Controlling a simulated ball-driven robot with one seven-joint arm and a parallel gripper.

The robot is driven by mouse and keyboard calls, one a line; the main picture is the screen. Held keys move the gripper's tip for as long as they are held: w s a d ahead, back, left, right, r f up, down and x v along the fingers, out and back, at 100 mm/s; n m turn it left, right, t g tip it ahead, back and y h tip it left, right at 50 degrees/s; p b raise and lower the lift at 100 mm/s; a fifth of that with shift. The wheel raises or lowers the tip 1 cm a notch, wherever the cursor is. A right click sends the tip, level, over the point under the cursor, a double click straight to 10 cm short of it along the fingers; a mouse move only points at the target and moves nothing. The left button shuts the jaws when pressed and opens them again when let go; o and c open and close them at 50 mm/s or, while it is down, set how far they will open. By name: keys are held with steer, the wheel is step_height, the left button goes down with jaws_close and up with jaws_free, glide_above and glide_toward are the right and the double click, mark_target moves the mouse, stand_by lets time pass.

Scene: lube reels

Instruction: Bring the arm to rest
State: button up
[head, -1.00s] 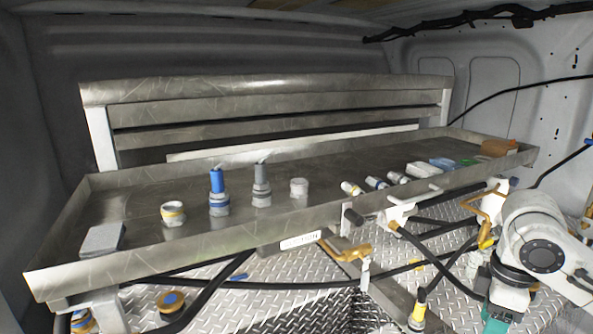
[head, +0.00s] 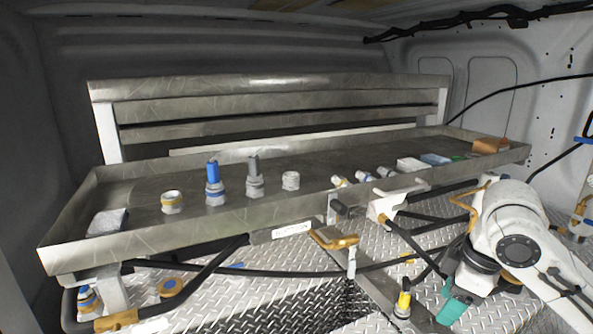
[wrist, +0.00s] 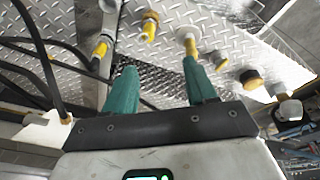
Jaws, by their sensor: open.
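My white arm (head: 520,240) is bent at the right of the head view, in front of the tray's right end. My gripper shows there only as a teal finger (head: 453,308) low beside the arm, pointing down over the floor. In the wrist view my gripper (wrist: 161,84) has its two teal fingers wide apart, with nothing held between them. A yellow-collared fitting (wrist: 190,60) shows beyond the right fingertip; I cannot tell how near it is.
A long metal tray (head: 250,213) holds several fittings, with a blue-topped one (head: 214,180) and a grey-topped one (head: 254,175). Black hoses (head: 300,271) run below it over the diamond-plate floor (head: 290,310).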

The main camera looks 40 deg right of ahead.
steer(key=w+a+m+t+y, duration=0.25)
steer(key=w+a+t, duration=0.45)
steer(key=w+a, duration=1.1)
steer(key=s+a+f+m+g, duration=0.1)
steer(key=s+a+f, duration=0.3)
steer(key=f, duration=0.3)
steer(key=s+a+f+m+g, duration=0.1)
steer(key=s+a+f, duration=0.3)
steer(key=f, duration=0.3)
steer(key=s+d+f+g+h+b, duration=0.1)
steer(key=s+f+g+b, duration=0.2)
steer(key=s+f, duration=0.6)
steer(key=s+d+f+g+h+b, duration=0.1)
steer(key=s+d+f+g+b, duration=0.1)
steer(key=s+f+b, duration=0.5)
step_height(320, 180, down, 7)
steer(key=shift+s+d+r+g+h, duration=0.1)
steer(key=shift+s+d+g+h, duration=0.25)
steer(key=shift+s+g, duration=0.6)
steer(key=shift+s+a+t, duration=0.1)
steer(key=shift+s+t, duration=0.1)
steer(key=shift+t, duration=0.05)
